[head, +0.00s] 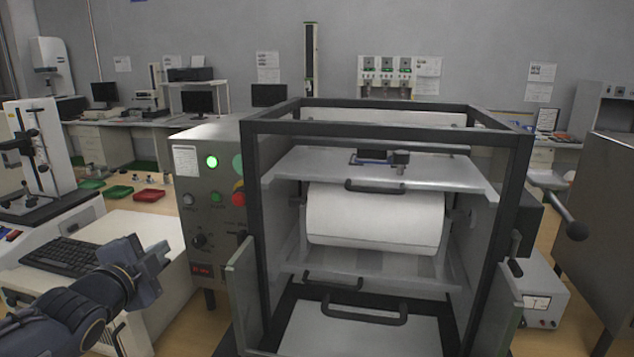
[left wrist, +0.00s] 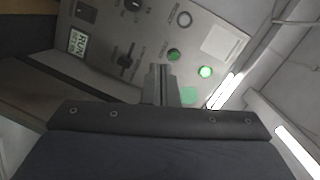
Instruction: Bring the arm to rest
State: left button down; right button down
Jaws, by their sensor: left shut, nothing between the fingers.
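My left gripper (head: 154,265) is at the lower left of the head view, in front of the control panel's left side and near the white desk. Its fingers are shut with nothing between them. In the left wrist view the closed fingers (left wrist: 161,84) point toward the grey control panel (left wrist: 120,45), apart from it as far as I can tell. The panel also shows in the head view (head: 212,240), with a lit green lamp (head: 212,162), green and red buttons, a knob and a red display. My right gripper is in neither view.
A black-framed test machine (head: 388,128) with a white roller (head: 375,218) fills the middle. A keyboard (head: 72,256) lies on the white desk (head: 150,235) at left. Red (head: 149,195) and green trays sit behind it. A small metered box (head: 540,290) stands at right.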

pick_arm(q)
jog(key=s+d+f+n+g+h+p, duration=0.1)
jog(key=s+d+f+n+g, duration=0.2)
jog(key=s, duration=0.6)
jog(key=s+d+f+n+g+h+p, duration=0.1)
jog(key=s+d+f+n+g, duration=0.3)
jog(key=s, duration=0.5)
jog(key=s+d+f+n+g+h+p, duration=0.1)
jog(key=s+d+f+n+g, duration=0.2)
jog(key=s+f+n, duration=0.4)
jog(key=shift+s+d+n+g+h, duration=0.3)
jog(key=shift+s+d+n, duration=0.6)
jog(key=shift+s+n, duration=0.15)
dwell(3.8)
